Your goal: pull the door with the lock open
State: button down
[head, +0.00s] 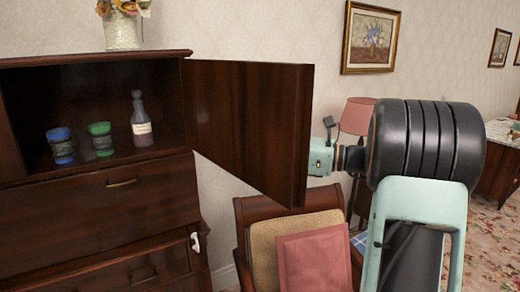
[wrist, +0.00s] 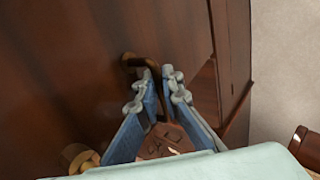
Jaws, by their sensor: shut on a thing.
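The dark wooden door (head: 250,125) stands swung wide open on the upper cabinet, its inner face toward me in the head view. In the wrist view, the door's outer face (wrist: 60,70) carries a dark metal handle (wrist: 137,62) and a round brass piece (wrist: 78,160) that looks like the lock, at the lower left. My gripper (wrist: 158,83) is shut on the handle, its fingertips close together at the bar. In the head view, its teal body shows just right of the door's free edge, and its fingertips are hidden behind the door.
The open cabinet (head: 90,58) holds a blue jar (head: 60,146), a green jar (head: 101,139) and a bottle (head: 141,122). Drawers (head: 120,205) lie below. A chair (head: 250,212) with a pink cushion (head: 315,258) stands below the door. A pink lamp (head: 357,115) stands behind my arm.

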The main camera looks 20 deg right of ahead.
jog(key=shift+w+d, duration=0.1)
dwell(0.6)
jog(key=c, duration=2.4)
grip_release()
jog(key=v, duration=1.2)
